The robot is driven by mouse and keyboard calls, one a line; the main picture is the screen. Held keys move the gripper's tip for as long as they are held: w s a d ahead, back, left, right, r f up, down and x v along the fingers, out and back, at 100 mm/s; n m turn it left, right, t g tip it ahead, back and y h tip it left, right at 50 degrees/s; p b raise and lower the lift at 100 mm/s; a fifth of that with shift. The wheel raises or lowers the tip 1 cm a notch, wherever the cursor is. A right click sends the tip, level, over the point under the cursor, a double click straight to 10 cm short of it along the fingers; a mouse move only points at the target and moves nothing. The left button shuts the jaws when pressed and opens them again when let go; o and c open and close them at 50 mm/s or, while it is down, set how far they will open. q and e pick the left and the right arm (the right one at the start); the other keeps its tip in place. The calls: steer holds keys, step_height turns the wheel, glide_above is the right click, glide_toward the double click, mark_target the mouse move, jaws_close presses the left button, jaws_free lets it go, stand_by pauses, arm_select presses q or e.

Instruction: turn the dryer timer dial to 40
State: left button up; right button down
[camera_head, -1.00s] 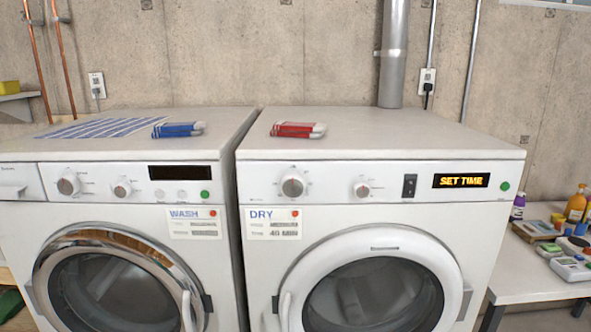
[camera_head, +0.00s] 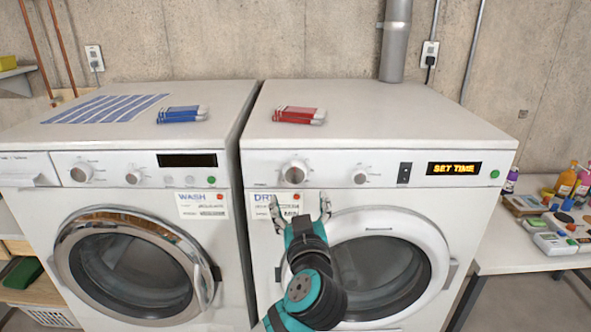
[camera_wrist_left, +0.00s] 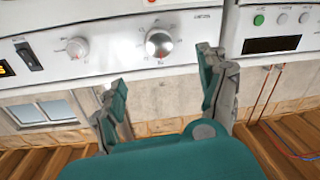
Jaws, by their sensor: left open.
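The dryer's control panel (camera_head: 230,168) carries two dials: a larger left dial (camera_head: 294,172) and a smaller right dial (camera_head: 360,176). Their printed labels are too small to read, so I cannot tell which is the timer. In the left wrist view, which is upside down, the larger dial (camera_wrist_left: 159,43) shows a red mark, with the smaller dial (camera_wrist_left: 77,47) to its left. My left gripper (camera_head: 301,210) is open and empty, just below the larger dial and apart from it. Its fingers also show in the wrist view (camera_wrist_left: 162,68). My right gripper is not in view.
The dryer display (camera_head: 453,169) reads SET TIME, beside a black switch (camera_head: 404,173) and a green button (camera_head: 494,174). A DRY card (camera_head: 262,206) is partly covered by my gripper. The washer (camera_head: 225,236) stands left; a cluttered table (camera_head: 510,262) stands right.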

mark_target(295, 174)
arm_select(q)
steer(key=w+p, duration=0.1)
steer(key=w, duration=0.2)
steer(key=w+p, duration=0.1)
steer(key=w, duration=0.2)
steer(key=w+a+p, duration=0.1)
steer(key=w, duration=0.3)
steer(key=shift+r+p, duration=0.1)
steer(key=shift+p, duration=0.25)
steer(key=shift+w, duration=0.6)
steer(key=shift+c, duration=0.4)
